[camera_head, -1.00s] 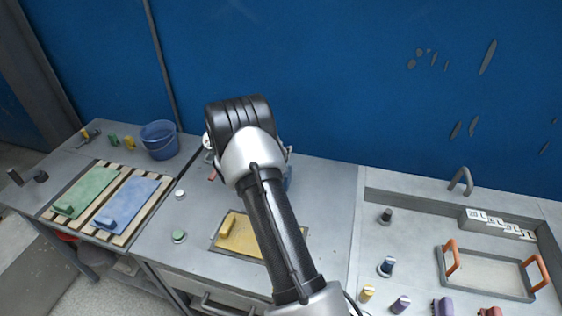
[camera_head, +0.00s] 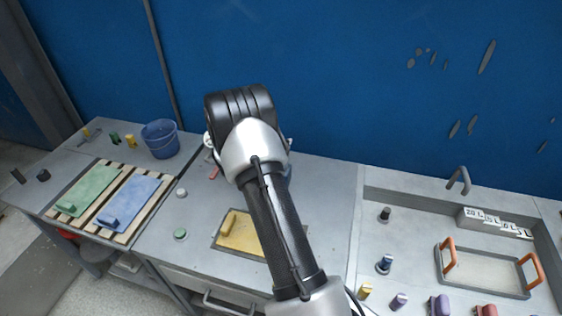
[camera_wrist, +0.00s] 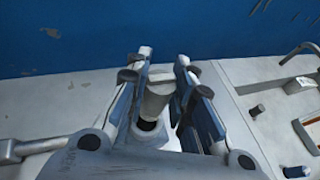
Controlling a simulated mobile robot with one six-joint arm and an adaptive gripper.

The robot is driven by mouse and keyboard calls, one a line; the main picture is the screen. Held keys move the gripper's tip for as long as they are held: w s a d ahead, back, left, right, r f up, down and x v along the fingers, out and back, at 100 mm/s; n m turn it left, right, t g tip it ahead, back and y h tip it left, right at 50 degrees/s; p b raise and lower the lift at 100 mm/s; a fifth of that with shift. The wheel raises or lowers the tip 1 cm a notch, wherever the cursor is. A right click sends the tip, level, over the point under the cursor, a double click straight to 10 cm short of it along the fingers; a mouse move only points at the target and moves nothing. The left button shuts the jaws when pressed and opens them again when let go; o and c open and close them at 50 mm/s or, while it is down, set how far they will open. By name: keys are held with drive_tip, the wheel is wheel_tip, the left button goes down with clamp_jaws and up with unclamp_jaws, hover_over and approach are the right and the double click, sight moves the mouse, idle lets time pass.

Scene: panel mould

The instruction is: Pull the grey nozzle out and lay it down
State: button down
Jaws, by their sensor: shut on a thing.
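The grey nozzle (camera_wrist: 157,97) is between the two fingers of my gripper (camera_wrist: 160,78) in the wrist view, and the gripper is shut on it. In the head view my own arm hides the nozzle, the gripper fingers and most of the housing.
A yellow panel (camera_head: 243,236) lies on the middle bench. Green (camera_head: 88,190) and blue (camera_head: 130,200) panels lie on slats at left, near a blue bucket (camera_head: 160,138). A sink area at right holds an orange-handled tray (camera_head: 485,272). Bare bench surrounds the green knob (camera_head: 180,234).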

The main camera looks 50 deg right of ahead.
drive_tip(key=shift+r+p, duration=1.05)
drive_tip(key=shift+r, duration=1)
drive_tip(key=s+d+r+m+g+b, duration=0.1)
drive_tip(key=s+d+m+g+b, duration=0.15)
drive_tip(key=s, duration=0.65)
drive_tip(key=s+d+r+m+g+b, duration=0.1)
drive_tip(key=s+d+m+g, duration=0.15)
drive_tip(key=s, duration=0.75)
drive_tip(key=shift+y, duration=0.3)
drive_tip(key=shift+w+d+f+b, duration=0.1)
drive_tip(key=shift+f+b, duration=1.25)
drive_tip(key=shift+f, duration=3.5)
drive_tip(key=shift+w+f+b, duration=0.1)
drive_tip(key=shift+f+b, duration=1.2)
drive_tip(key=shift+f, duration=3.55)
